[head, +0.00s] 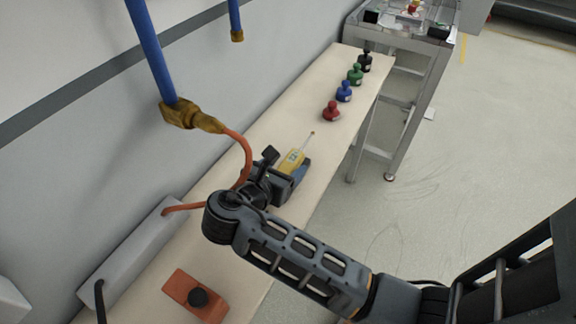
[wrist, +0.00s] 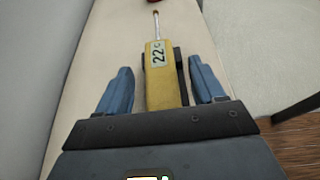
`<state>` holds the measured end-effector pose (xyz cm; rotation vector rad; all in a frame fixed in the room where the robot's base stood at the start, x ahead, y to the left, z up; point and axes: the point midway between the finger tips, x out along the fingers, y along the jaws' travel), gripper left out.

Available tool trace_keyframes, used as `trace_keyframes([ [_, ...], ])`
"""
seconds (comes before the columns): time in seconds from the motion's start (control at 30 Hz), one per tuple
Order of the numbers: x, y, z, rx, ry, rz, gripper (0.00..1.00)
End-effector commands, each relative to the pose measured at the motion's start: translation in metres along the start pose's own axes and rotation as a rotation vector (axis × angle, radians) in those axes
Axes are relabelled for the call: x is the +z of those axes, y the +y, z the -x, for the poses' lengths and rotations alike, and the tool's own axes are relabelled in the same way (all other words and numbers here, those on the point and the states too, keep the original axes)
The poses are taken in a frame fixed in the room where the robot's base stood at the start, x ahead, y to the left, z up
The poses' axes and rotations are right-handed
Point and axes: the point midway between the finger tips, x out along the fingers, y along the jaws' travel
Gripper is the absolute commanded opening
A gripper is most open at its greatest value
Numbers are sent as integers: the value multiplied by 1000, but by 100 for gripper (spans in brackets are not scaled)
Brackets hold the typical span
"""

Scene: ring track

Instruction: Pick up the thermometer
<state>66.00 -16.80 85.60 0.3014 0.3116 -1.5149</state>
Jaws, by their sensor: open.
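The thermometer (wrist: 160,75) is a yellow handheld body with a display reading 22 and a thin metal probe pointing away from me. In the head view the thermometer (head: 292,160) lies on the long pale bench, partly hidden by my gripper. My gripper (wrist: 163,90) is open, with one blue finger on each side of the yellow body. Gaps show between the fingers and the body. In the head view my gripper (head: 288,178) is low over the bench at the thermometer's near end.
Red (head: 331,111), blue (head: 344,92), green (head: 355,75) and black (head: 365,62) knobbed objects stand farther along the bench (head: 290,120). An orange cable (head: 246,150) hangs beside my gripper. An orange block (head: 195,296) lies nearer. A metal table (head: 405,45) stands beyond; open floor is right.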

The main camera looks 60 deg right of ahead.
Motion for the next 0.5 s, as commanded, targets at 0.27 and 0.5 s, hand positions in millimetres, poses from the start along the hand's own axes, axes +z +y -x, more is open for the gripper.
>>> trace_keyframes([
  [0.27, 0, 0, -4, 0, 1, 0, 68],
  [0.5, 0, 0, -4, 0, 1, 0, 46],
])
